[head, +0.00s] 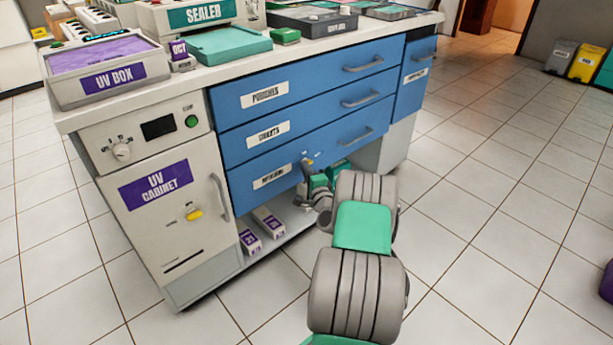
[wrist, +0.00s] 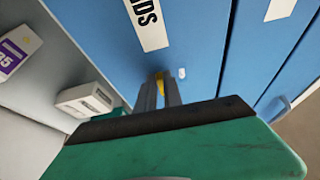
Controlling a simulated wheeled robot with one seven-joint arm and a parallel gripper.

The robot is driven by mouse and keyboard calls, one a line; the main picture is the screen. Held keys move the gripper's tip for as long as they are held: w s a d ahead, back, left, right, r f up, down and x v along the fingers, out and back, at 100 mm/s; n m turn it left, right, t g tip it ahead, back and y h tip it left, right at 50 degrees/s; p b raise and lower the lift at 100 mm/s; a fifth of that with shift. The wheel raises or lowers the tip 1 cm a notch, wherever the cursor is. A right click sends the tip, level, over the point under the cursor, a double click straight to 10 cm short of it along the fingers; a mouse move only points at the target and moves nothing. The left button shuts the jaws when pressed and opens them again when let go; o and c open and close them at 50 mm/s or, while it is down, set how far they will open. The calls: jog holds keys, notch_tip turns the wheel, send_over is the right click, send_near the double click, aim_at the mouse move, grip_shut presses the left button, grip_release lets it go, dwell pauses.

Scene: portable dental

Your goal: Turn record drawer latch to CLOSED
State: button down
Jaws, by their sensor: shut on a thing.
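The record drawer (head: 335,143) is the lowest blue drawer front, and it looks shut. Its label is hard to read in the head view; in the wrist view the label (wrist: 147,22) shows the letters "DS". A small yellow latch (wrist: 160,76) sits low on the blue front. My gripper (wrist: 158,88) is shut on the latch, its two grey fingers on either side of it. In the head view my gripper (head: 307,167) reaches the lower edge of the drawer. The fingers hide most of the latch, and its exact angle cannot be told.
The UV cabinet (head: 155,225) with a yellow latch (head: 194,214) stands left. An open shelf (head: 262,248) below the drawers holds small labelled boxes (head: 269,221). Tiled floor (head: 480,200) is clear to the right.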

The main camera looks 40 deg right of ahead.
jog(key=shift+f+n+b, duration=0.1)
jog(key=shift+n+b, duration=0.2)
jog(key=c, duration=1.5)
grip_release()
jog(key=shift+s, duration=0.1)
jog(key=p+v, duration=0.2)
jog(key=v, duration=0.5)
jog(key=shift+s+a, duration=0.2)
jog(key=shift+s, duration=0.1)
